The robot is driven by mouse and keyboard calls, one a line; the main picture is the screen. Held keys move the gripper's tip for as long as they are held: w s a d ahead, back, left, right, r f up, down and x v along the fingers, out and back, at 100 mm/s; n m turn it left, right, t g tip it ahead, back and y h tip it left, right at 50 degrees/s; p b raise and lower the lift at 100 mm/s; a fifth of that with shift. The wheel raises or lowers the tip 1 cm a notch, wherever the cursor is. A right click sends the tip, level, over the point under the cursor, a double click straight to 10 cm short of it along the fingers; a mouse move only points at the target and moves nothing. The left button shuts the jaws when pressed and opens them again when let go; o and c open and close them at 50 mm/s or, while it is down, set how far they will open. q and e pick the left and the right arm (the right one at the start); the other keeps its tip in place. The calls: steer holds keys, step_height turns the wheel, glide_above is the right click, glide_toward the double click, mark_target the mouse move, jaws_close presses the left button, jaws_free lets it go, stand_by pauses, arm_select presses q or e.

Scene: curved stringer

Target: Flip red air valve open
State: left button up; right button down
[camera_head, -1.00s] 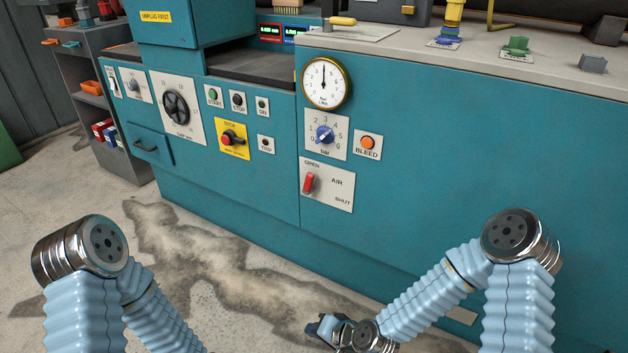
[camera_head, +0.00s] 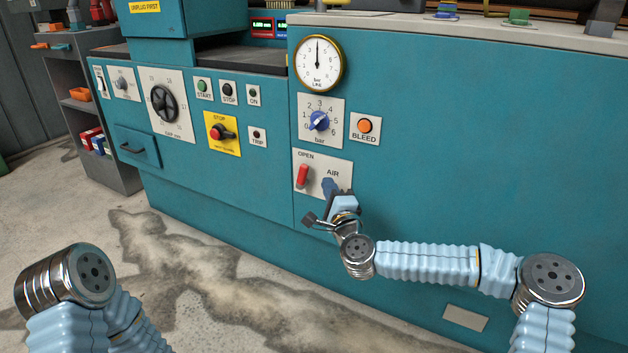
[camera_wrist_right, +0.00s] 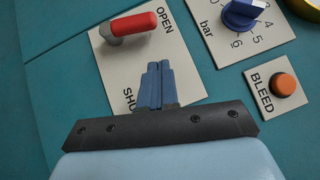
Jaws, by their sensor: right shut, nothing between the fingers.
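The red air valve lever (camera_head: 302,176) sits on a pale plate (camera_head: 313,163) marked OPEN, AIR and SHUT, low on the teal cabinet. The lever stands near upright, with its red end towards the OPEN label. In the right wrist view the red lever (camera_wrist_right: 134,23) lies beyond my fingers, up and to the left. My right gripper (camera_head: 331,186) is in front of the plate's lower right part and hides the SHUT label in the head view. Its blue fingers (camera_wrist_right: 155,82) are closed together and empty, apart from the lever. My left gripper is out of view.
Above the plate are a blue bar knob (camera_head: 319,121), an orange BLEED button (camera_head: 365,126) and a round gauge (camera_head: 318,63). A yellow STOP switch plate (camera_head: 222,134) is to the left. The cabinet face to the right of the BLEED button is bare.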

mark_target(307, 168)
steer(key=shift+w+a+r, duration=0.3)
steer(key=shift+w+a, duration=0.55)
steer(key=shift+a, duration=0.05)
steer(key=shift+w+a+r, duration=0.25)
steer(key=shift+w+a, duration=0.6)
steer(key=shift+a+r, duration=0.1)
steer(key=shift+r, duration=0.1)
steer(key=n+g+p, duration=0.1)
steer(key=p, duration=0.1)
steer(key=a+r+n+p, duration=0.1)
steer(key=p, duration=0.2)
steer(key=shift+w+r+g+p, duration=0.3)
steer(key=shift+w+g, duration=0.05)
steer(key=shift+g, duration=0.05)
steer(key=shift+w+f+p, duration=0.1)
steer(key=shift+f+p, duration=0.1)
steer(key=shift+p, duration=0.1)
steer(key=shift+f, duration=0.15)
